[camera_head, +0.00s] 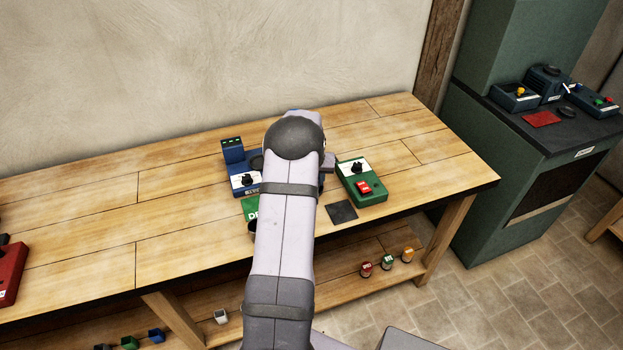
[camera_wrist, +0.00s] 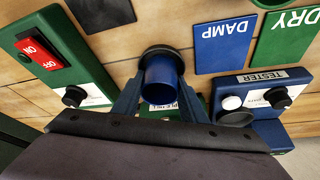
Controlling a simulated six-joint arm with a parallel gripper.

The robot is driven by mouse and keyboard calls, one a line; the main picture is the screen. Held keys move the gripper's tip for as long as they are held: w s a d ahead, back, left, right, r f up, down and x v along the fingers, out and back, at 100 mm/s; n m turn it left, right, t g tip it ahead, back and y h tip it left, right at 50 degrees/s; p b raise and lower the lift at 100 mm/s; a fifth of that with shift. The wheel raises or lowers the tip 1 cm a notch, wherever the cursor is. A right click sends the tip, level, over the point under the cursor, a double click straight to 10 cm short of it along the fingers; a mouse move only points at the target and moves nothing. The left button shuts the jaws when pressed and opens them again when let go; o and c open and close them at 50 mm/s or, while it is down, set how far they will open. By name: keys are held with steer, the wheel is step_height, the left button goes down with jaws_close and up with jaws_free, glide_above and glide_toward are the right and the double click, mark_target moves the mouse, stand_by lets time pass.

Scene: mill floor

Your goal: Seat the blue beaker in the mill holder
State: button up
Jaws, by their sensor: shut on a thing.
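The blue beaker (camera_wrist: 160,72) is between the two fingers of my gripper (camera_wrist: 162,88) in the wrist view. My gripper is shut on it. A dark round collar (camera_wrist: 162,50) shows at its far end; I cannot tell whether that is part of the beaker or something beneath it. A green box with a red ON/OFF switch (camera_wrist: 38,50) and a black knob is at left, apart from the beaker; it also shows in the head view (camera_head: 372,196). A green labelled piece (camera_wrist: 160,107) shows behind the beaker, mostly covered. My arm hides the gripper and beaker in the head view.
A blue DAMP mat (camera_wrist: 222,45) and green DRY mat (camera_wrist: 290,35) lie right of the beaker in the wrist view. The blue TESTER unit (camera_wrist: 262,82) is below them. A dark pad (camera_head: 342,211) lies before the green box. The bench (camera_head: 110,215) is clear at middle left.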

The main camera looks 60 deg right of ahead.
steer(key=shift+f, duration=0.1)
steer(key=o, duration=0.8)
steer(key=shift+o, duration=0.2)
steer(key=p+v, duration=0.6)
steer(key=v, duration=0.5)
steer(key=shift+p, duration=0.35)
